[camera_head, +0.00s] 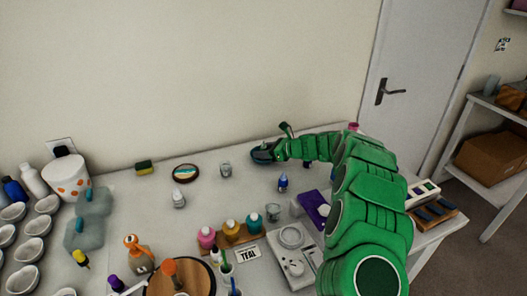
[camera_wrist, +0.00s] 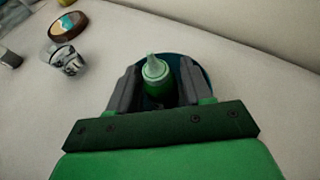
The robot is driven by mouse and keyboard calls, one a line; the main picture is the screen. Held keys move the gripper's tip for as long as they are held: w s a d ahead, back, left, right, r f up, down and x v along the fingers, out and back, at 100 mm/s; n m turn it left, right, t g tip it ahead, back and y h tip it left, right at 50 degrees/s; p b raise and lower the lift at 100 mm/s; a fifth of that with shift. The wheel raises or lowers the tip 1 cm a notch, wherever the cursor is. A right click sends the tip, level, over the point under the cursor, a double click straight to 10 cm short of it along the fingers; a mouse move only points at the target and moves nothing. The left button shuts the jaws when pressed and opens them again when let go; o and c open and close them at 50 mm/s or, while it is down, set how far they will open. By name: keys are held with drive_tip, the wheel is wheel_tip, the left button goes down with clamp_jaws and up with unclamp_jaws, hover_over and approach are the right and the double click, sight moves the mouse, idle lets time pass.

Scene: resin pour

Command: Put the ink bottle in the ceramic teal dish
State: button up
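A small green bottle with a pale green nozzle, which I take as the ink bottle (camera_wrist: 156,73), stands upright between my fingers in the wrist view. Behind and around it is the dark teal dish (camera_wrist: 204,78), partly hidden by my fingers; the bottle appears to be inside its rim. The dish also shows at the back of the table in the head view (camera_head: 260,154). My gripper (camera_wrist: 158,82) is over the dish, its fingers on either side of the bottle with narrow gaps showing. The bottle's base is hidden.
A clear cup (camera_head: 226,169) and a round striped wooden coaster (camera_head: 186,173) lie left of the dish. A small blue bottle (camera_head: 283,183), a purple box (camera_head: 313,207) and a scale (camera_head: 291,238) are nearer. The wall is close behind the dish.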

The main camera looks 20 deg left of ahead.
drive_tip(key=shift+d+r, duration=0.35)
drive_tip(key=shift+d, duration=0.15)
drive_tip(key=v, duration=1.1)
drive_tip(key=shift+f, duration=0.1)
